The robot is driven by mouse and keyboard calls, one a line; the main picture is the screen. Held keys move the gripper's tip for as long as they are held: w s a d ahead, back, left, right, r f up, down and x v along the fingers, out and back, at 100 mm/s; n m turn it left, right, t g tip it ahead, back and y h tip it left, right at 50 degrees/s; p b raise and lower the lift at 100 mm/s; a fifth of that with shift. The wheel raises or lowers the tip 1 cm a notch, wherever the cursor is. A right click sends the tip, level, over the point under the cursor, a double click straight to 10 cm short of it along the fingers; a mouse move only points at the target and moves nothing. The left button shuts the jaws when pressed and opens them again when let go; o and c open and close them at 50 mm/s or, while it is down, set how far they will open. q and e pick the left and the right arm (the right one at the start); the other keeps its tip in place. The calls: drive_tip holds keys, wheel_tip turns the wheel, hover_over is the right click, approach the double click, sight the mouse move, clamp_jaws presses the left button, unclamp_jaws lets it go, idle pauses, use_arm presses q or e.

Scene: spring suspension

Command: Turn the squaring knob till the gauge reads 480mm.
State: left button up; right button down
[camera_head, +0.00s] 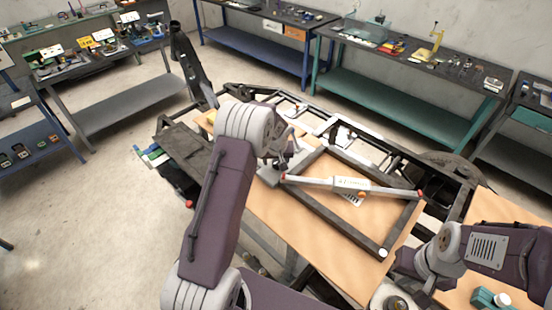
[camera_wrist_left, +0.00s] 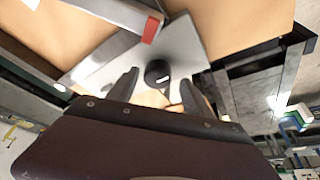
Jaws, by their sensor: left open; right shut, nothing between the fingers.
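The squaring knob (camera_wrist_left: 157,72) is a black round knob with a white mark, on a light grey plate (camera_wrist_left: 108,68) in the left wrist view. My left gripper (camera_wrist_left: 160,88) is open, with its two fingers on either side of the knob's near edge; I cannot tell if they touch it. In the head view my left gripper (camera_head: 284,158) hides the knob at the frame's left corner. The gauge (camera_head: 350,184) is a white bar with red ends lying diagonally across the dark rectangular frame (camera_head: 345,233); its reading is too small to read. My right gripper (camera_head: 402,263) is shut, near the frame's near right corner.
The frame lies on a wooden tabletop (camera_head: 290,225). A dark metal chassis (camera_head: 375,150) stands behind it. A white round cap (camera_head: 383,253) sits at the frame's near corner. Workbenches with tools (camera_head: 420,60) line the walls. Open floor (camera_head: 75,215) lies at left.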

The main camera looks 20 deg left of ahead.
use_arm(q)
drive_tip(key=shift+s+d+r, duration=0.1)
drive_tip(key=shift+s+r, duration=0.05)
drive_tip(key=shift+s, duration=0.1)
drive_tip(key=shift+s+d+r, duration=0.1)
drive_tip(key=shift+d, duration=0.1)
drive_tip(key=shift+c, duration=1)
drive_tip(key=shift+d, duration=0.1)
drive_tip(key=c, duration=0.5)
drive_tip(key=shift+w, duration=0.3)
drive_tip(key=c, duration=0.5)
clamp_jaws()
use_arm(e)
drive_tip(key=shift+s+d, duration=0.2)
drive_tip(key=shift+d, duration=0.1)
